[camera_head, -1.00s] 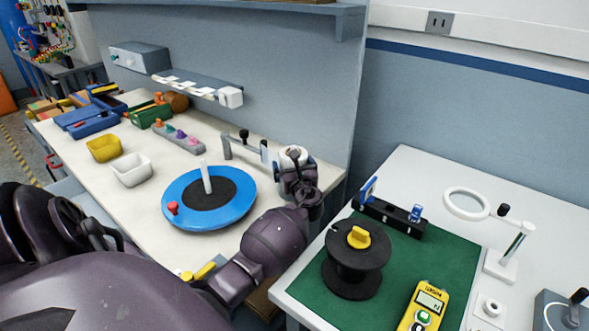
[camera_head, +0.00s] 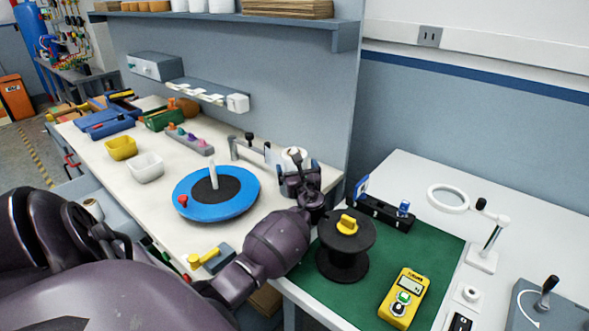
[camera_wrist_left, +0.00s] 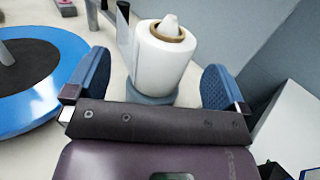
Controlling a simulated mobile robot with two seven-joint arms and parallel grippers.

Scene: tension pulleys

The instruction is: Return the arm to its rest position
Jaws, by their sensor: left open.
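My left gripper (camera_head: 298,168) is at the back right of the cream workbench (camera_head: 160,225), its arm reaching in from the lower left. A white roll (camera_head: 291,156) on a small blue-grey base stands just beyond it. In the left wrist view, the two blue-padded fingers of the gripper (camera_wrist_left: 156,78) are wide apart, with the white roll (camera_wrist_left: 158,62) upright between or just past them. A gap shows on both sides of the roll, and nothing is gripped. My right gripper is not in view.
A blue disc with a black centre (camera_head: 217,193) lies left of the gripper. A metal bracket (camera_head: 250,150) stands close left of the roll. The wall panel (camera_head: 300,90) rises behind. A black spool (camera_head: 344,245) and yellow meter (camera_head: 404,298) are on the green mat (camera_head: 385,262).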

